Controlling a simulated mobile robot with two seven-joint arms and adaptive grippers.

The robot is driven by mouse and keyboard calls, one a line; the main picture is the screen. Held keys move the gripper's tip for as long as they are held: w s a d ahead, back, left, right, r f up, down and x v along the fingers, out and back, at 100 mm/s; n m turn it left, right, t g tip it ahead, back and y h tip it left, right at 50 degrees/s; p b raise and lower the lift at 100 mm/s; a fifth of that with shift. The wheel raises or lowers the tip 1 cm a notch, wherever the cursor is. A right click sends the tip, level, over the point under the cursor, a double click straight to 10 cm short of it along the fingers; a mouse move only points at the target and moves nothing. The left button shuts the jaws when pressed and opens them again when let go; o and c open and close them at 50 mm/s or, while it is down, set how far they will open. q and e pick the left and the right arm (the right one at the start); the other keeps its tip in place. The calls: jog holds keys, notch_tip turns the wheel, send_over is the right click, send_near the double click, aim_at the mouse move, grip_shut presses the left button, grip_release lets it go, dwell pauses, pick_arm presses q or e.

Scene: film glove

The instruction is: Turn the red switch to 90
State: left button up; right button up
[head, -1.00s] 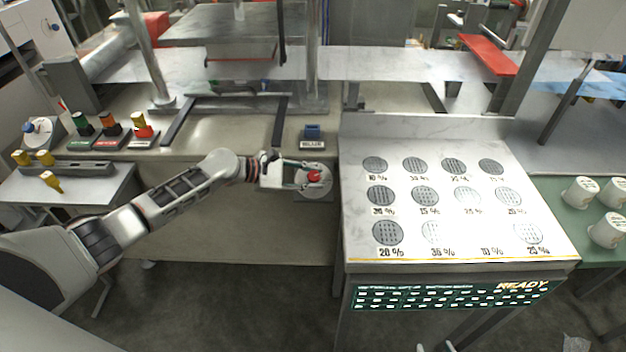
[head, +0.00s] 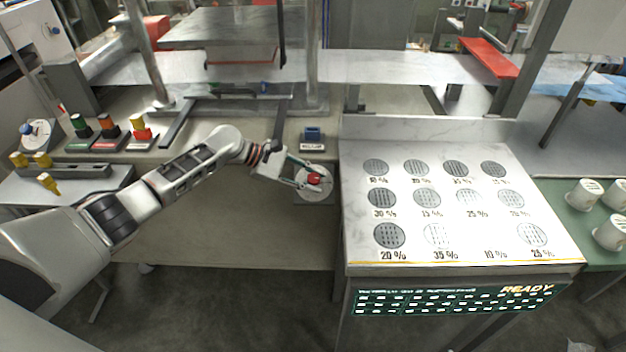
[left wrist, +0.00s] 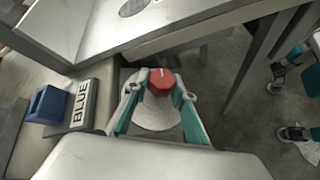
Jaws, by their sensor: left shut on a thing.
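The red switch (head: 314,179) is a small red knob on a round pale dial plate (head: 318,194) at the front edge of the bench, left of the marble-topped stand. In the left wrist view the red switch (left wrist: 161,82) shows a light pointer mark on its top, and the dial plate (left wrist: 155,115) lies beneath it. My left gripper (head: 308,178) is shut on the red switch; in the left wrist view its teal-backed fingers (left wrist: 160,84) touch the knob from both sides. Any numbers on the dial are too small or hidden to read.
A blue block with a "BLUE" label (head: 312,137) stands just behind the dial. The marble-topped stand (head: 462,254) with round grilles rises close on the right. Several coloured knobs stand on the bench at the left. White cups (head: 583,194) stand at the far right.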

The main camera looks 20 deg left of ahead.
pick_arm(q)
jog(key=o, duration=1.1)
jog(key=shift+d, duration=0.1)
jog(key=v, duration=1.2)
